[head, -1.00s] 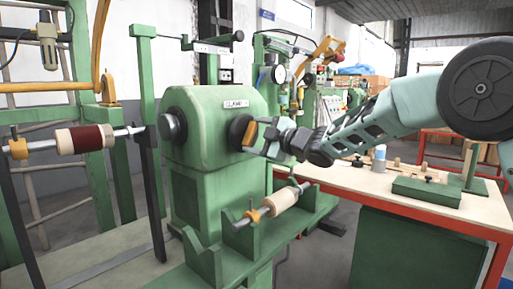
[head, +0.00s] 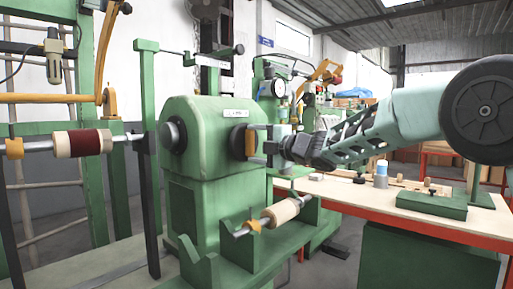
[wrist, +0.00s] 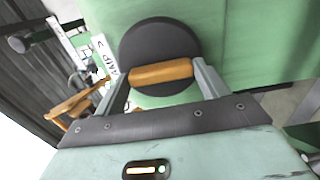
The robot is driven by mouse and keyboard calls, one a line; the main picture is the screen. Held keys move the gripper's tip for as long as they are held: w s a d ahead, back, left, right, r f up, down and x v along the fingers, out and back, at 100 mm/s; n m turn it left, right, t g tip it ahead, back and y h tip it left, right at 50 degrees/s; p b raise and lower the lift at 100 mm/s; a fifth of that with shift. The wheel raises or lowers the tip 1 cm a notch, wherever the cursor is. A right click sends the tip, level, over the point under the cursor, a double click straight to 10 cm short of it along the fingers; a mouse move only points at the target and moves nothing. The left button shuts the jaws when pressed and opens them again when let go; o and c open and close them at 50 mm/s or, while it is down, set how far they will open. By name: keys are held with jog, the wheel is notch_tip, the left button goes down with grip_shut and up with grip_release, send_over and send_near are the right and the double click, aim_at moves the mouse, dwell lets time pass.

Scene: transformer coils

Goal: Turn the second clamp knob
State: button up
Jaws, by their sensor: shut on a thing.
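The clamp knob is a black disc (head: 237,140) with an orange bar (head: 250,141) across its face, on the right side of the green machine head (head: 211,117). In the wrist view the disc (wrist: 158,42) and bar (wrist: 161,72) lie straight ahead. My gripper (head: 259,143) has its fingers at the two ends of the bar, shut on it; it also shows in the wrist view (wrist: 163,82). The bar stands about upright in the head view. Another black round knob (head: 172,136) sits on the machine's left face.
A shaft with a pale spool (head: 281,212) lies on the green stand below my gripper. A shaft with a dark red and cream spool (head: 84,143) is at left. A red-edged workbench (head: 407,203) stands at right.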

jog(key=shift+f, duration=0.1)
jog(key=o, duration=1)
jog(key=v, duration=1.7)
jog(key=shift+s+d+b, duration=0.15)
jog(key=shift+s+b, duration=0.05)
jog(key=shift+b, duration=0.15)
